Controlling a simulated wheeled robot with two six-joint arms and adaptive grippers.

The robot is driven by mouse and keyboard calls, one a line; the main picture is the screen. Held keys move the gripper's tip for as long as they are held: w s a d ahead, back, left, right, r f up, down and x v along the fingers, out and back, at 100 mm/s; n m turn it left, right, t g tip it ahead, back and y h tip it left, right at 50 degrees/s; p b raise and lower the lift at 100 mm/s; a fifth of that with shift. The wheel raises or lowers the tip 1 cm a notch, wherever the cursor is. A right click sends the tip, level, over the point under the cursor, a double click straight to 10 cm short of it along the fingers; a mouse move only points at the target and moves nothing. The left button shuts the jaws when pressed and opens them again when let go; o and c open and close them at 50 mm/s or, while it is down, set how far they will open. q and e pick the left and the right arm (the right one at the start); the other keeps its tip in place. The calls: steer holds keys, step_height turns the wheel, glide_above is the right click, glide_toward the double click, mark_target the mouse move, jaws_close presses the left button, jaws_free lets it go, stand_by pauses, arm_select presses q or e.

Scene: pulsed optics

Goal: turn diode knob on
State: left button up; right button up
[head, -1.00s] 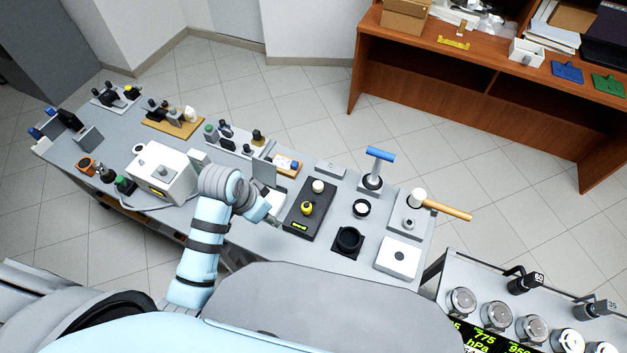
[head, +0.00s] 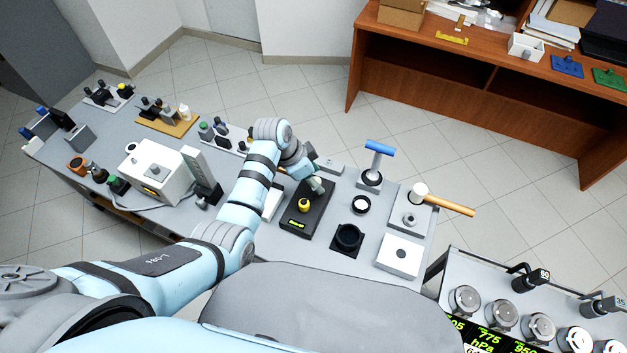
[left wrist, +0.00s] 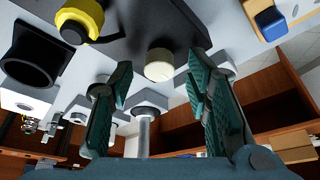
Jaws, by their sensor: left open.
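A black box (head: 317,217) with a small lit green display (head: 296,224) lies flat on the grey table. It carries a yellow knob (head: 304,205) and a cream knob (left wrist: 159,63). I cannot read which one is labelled as the diode knob. My left gripper (head: 316,186) is over the far end of the box and hides the cream knob in the head view. In the left wrist view my left gripper (left wrist: 160,76) is open, with the cream knob showing between its fingertips. The yellow knob (left wrist: 80,17) is off to the left there. My right gripper is not in view.
A black round holder (head: 347,238), a white-topped mount (head: 361,204) and a blue-handled tool (head: 380,148) stand right of the box. A white box (head: 158,174) stands to the left. A wooden-handled mallet (head: 447,205) lies farther right.

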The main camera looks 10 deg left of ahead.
arm_select(q)
steer(key=shift+d+f, duration=0.1)
steer(key=shift+f, duration=0.15)
jaws_close()
